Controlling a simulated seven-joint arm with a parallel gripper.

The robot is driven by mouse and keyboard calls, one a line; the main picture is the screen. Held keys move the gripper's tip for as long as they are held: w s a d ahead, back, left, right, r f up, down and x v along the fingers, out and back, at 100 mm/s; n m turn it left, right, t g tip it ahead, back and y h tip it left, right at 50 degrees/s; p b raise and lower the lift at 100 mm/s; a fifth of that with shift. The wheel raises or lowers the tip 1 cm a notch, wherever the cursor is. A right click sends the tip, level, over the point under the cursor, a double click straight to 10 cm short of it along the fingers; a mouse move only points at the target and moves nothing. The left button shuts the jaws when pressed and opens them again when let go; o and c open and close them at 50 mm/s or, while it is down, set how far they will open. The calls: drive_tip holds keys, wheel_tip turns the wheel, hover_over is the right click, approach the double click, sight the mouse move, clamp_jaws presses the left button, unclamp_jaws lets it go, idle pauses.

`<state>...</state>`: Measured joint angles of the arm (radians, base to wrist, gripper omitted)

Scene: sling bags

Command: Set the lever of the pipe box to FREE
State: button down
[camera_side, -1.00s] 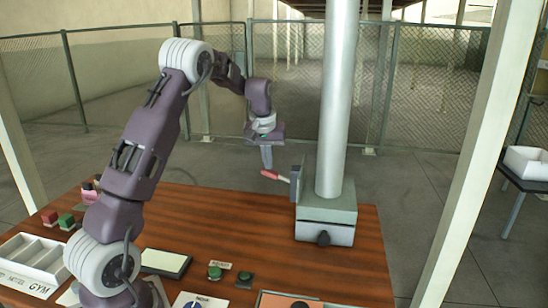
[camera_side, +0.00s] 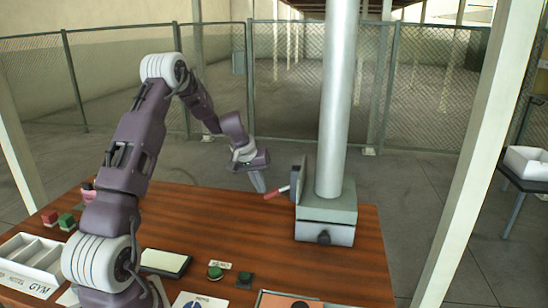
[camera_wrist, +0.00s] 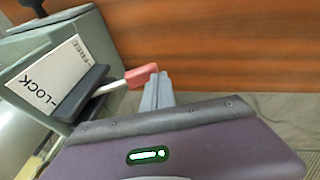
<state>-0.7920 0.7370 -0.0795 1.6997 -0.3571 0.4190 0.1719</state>
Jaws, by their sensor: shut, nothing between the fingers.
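The pipe box (camera_side: 326,222) is a grey-green box at the foot of a thick pale pipe. Its lever has a red handle (camera_side: 277,192) that sticks out to the left and slightly down. In the wrist view, a white plate (camera_wrist: 50,75) on the box reads LOCK at one end and FREE at the other. The red handle (camera_wrist: 141,75) shows beside my closed fingers (camera_wrist: 158,90), very close or touching. A dark block hides the lever's root, so I cannot tell its exact setting. My gripper (camera_side: 259,184) is shut and empty, just above and left of the handle's tip.
Red and green blocks (camera_side: 58,219), a white compartment tray (camera_side: 32,262), a pad (camera_side: 164,262) and green buttons (camera_side: 215,271) lie at the table's left and front. The wooden table (camera_side: 225,220) is clear left of the box. The pipe rises high beside my arm.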

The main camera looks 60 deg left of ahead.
drive_tip(key=shift+f, duration=0.4)
drive_tip(key=shift+d+f, duration=0.1)
drive_tip(key=shift+f, duration=0.1)
drive_tip(key=s+a+r, duration=0.4)
drive_tip(key=s+r, duration=0.4)
drive_tip(key=r, duration=0.2)
drive_tip(key=shift+s+a, duration=0.3)
drive_tip(key=shift+a, duration=0.05)
drive_tip(key=shift+r, duration=0.1)
